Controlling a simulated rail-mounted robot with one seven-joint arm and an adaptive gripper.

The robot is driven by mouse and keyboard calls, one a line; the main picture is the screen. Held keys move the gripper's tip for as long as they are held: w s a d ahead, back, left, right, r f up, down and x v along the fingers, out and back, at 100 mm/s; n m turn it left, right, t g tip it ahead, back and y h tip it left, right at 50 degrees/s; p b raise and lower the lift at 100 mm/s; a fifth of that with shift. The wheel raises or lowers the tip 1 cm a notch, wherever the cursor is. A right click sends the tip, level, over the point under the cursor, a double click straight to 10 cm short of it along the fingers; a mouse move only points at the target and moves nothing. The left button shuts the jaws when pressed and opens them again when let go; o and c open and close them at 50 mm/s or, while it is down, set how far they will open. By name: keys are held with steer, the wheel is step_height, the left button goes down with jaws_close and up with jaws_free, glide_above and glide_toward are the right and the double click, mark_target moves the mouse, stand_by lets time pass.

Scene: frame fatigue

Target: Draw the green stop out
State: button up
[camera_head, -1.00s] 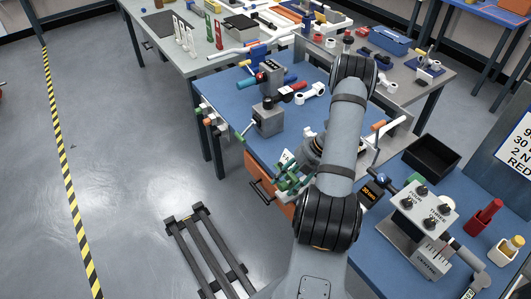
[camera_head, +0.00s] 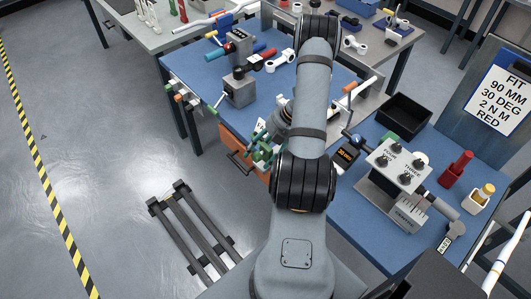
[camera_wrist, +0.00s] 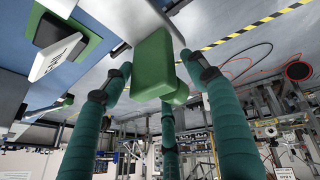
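A green block (camera_wrist: 152,65), which looks like the green stop, sits between the teal fingers of my gripper (camera_wrist: 157,72) in the wrist view. A rounded green part (camera_wrist: 178,95) shows just beside it. Narrow gaps show between the block and the left and right fingertips, so the gripper looks open around it; contact with the third finger cannot be told. In the head view my gripper (camera_head: 264,148) is at the near edge of the blue bench, beside an orange drawer front (camera_head: 232,142). The stop cannot be told from the fingers there.
The blue bench (camera_head: 190,72) carries a grey clamp fixture (camera_head: 238,88). Coloured rod ends (camera_head: 178,97) stick out of its left side. A dark rack (camera_head: 190,225) lies on the otherwise clear floor.

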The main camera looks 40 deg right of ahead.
mark_target(264, 148)
steer(key=o, duration=0.4)
steer(key=shift+w+r, duration=0.1)
steer(key=shift+d+r, duration=0.1)
steer(key=p+v, duration=0.2)
steer(key=shift+w+r+p, duration=0.1)
steer(key=shift+p, duration=0.25)
steer(key=p+v, duration=0.4)
steer(key=p, duration=0.1)
steer(key=shift+d+r+p, duration=0.1)
steer(key=shift+r+p, duration=0.2)
steer(key=shift+r, duration=0.05)
steer(key=shift+f, duration=0.1)
steer(key=shift+f+b, duration=0.2)
steer(key=shift+b, duration=0.1)
